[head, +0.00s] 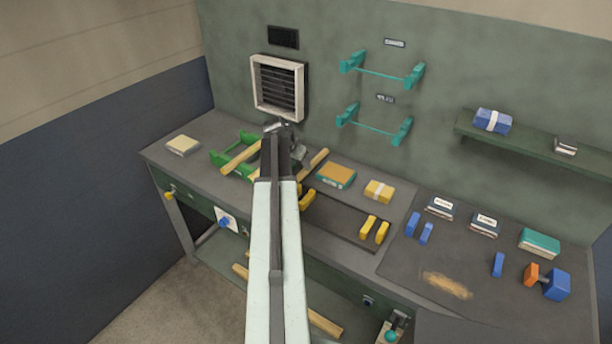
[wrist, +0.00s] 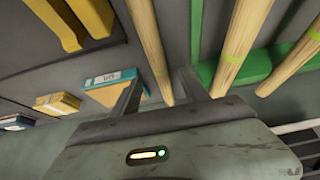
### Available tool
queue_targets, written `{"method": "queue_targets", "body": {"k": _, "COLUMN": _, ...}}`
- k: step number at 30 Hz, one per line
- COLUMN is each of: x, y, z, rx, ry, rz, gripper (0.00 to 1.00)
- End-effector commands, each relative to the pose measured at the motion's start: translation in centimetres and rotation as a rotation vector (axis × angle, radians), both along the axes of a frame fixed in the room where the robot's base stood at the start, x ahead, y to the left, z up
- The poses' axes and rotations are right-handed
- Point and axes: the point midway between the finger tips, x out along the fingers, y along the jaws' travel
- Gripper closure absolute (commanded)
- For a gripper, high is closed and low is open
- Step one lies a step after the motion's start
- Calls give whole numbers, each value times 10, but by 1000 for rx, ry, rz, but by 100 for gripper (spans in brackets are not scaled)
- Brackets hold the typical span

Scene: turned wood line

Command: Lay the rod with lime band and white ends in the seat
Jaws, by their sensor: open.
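Pale wooden rods lie near my gripper. In the head view one rod (head: 241,157) rests across a green holder (head: 219,157), and another rod (head: 314,163) lies right of my gripper (head: 282,128). In the wrist view the left rod (wrist: 149,40) runs between the open fingers of my gripper (wrist: 160,92), with a faint lime mark near its lower end. A middle rod (wrist: 237,45) and a right rod (wrist: 298,62) also carry lime bands. Their end colours do not show clearly. Several paired holders are in view; which is the seat I cannot tell.
Yellow holder blocks (head: 368,226) stand on a dark mat. Teal brackets (head: 350,62) hang on the wall. Blue blocks (head: 413,224), an orange-topped box (head: 336,175) and a yellow box (head: 379,191) stand on the bench. Bare bench lies along the front edge.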

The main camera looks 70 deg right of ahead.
Motion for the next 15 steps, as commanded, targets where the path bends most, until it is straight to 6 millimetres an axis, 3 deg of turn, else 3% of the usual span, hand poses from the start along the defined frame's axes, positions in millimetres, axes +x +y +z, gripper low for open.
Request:
{"method": "queue_targets", "body": {"k": 1, "x": 0, "y": -4, "z": -12, "rx": 0, "ry": 0, "rz": 0, "gripper": 47}}
{"method": "queue_targets", "body": {"k": 8, "x": -2, "y": -9, "z": -19, "rx": 1, "ry": 0, "rz": 2, "gripper": 47}}
{"method": "queue_targets", "body": {"k": 15, "x": -9, "y": -29, "z": -56, "rx": 0, "ry": 0, "rz": 1, "gripper": 47}}
